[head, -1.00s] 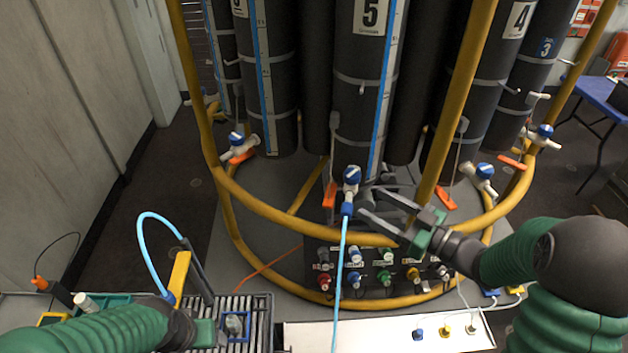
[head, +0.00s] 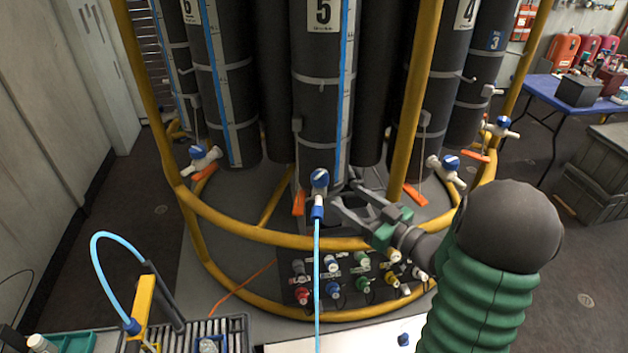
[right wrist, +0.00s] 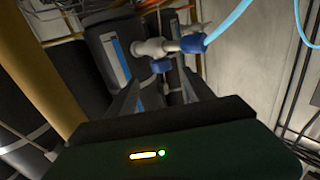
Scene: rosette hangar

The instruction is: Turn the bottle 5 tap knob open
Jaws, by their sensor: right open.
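Bottle 5 (head: 320,125) is a tall dark cylinder with a blue stripe, in the middle of the head view. Its tap has a blue knob (head: 319,177) at the bottle's foot, with a light-blue hose (head: 317,270) hanging from the outlet below. My right gripper (head: 344,192) is open and empty just right of the tap, fingers pointing at it. In the right wrist view, the blue knob (right wrist: 161,66) shows beyond and between the open fingertips (right wrist: 158,85); contact cannot be told. My left gripper is out of view.
A yellow rail (head: 270,237) curves in front of the bottles, and a yellow post (head: 415,110) stands right of bottle 5. Neighbouring taps sit left (head: 204,157) and right (head: 446,168). A panel of coloured fittings (head: 360,282) lies below.

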